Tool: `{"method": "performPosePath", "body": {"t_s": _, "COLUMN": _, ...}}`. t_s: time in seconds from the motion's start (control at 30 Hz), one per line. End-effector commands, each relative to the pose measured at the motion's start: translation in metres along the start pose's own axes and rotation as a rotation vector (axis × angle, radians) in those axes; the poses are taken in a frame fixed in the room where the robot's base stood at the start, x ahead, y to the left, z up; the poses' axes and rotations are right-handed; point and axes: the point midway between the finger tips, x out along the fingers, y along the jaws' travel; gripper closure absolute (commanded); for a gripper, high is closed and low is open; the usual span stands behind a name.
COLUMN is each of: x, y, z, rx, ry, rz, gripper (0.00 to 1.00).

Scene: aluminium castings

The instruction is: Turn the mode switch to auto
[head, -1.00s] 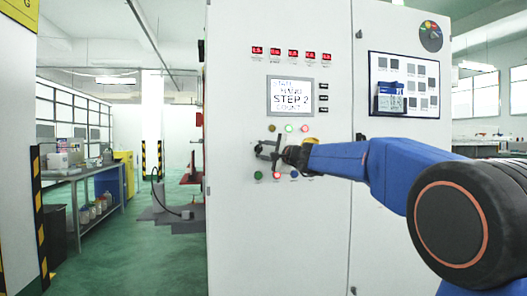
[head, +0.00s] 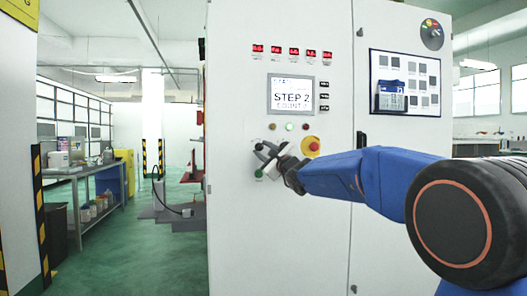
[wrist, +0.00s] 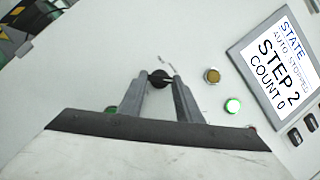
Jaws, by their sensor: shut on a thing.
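The mode switch, a small black knob (wrist: 160,78) on the white cabinet front, sits between the two fingertips of my gripper (wrist: 162,80) in the wrist view. The gripper is shut on it. Faint label marks show just beyond the knob. In the head view my gripper (head: 262,152) is at the left of the button panel, tilted, and largely covers the knob. The display (wrist: 280,65) reads "STATE AUTO STOPPED", "STEP 2", "COUNT 0" in the wrist view; it also shows in the head view (head: 291,95).
A red emergency stop on yellow (head: 311,146) is just right of the gripper. A workbench (head: 88,172) stands at the left; the green floor between is mostly clear.

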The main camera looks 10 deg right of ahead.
Motion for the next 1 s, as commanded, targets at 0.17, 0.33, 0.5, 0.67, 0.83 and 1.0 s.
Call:
{"method": "performPosePath", "body": {"t_s": 0.17, "x": 0.000, "y": 0.002, "z": -0.002, "rx": 0.008, "ry": 0.003, "rz": -0.001, "gripper": 0.91}}
{"method": "performPosePath", "body": {"t_s": 0.33, "x": 0.000, "y": 0.002, "z": -0.002, "rx": 0.008, "ry": 0.003, "rz": -0.001, "gripper": 0.91}}
{"method": "performPosePath", "body": {"t_s": 0.5, "x": 0.000, "y": 0.002, "z": -0.002, "rx": 0.008, "ry": 0.003, "rz": -0.001, "gripper": 0.50}}
{"method": "performPosePath", "body": {"t_s": 0.67, "x": 0.000, "y": 0.001, "z": -0.001, "rx": 0.007, "ry": 0.001, "rz": -0.001, "gripper": 0.50}}
{"method": "performPosePath", "body": {"t_s": 0.83, "x": -0.001, "y": 0.001, "z": 0.000, "rx": 0.007, "ry": 0.001, "rz": -0.002, "gripper": 0.50}}
{"method": "performPosePath", "body": {"t_s": 1.0, "x": -0.015, "y": 0.000, "z": 0.001, "rx": 0.007, "ry": 0.000, "rz": -0.003, "gripper": 0.50}}
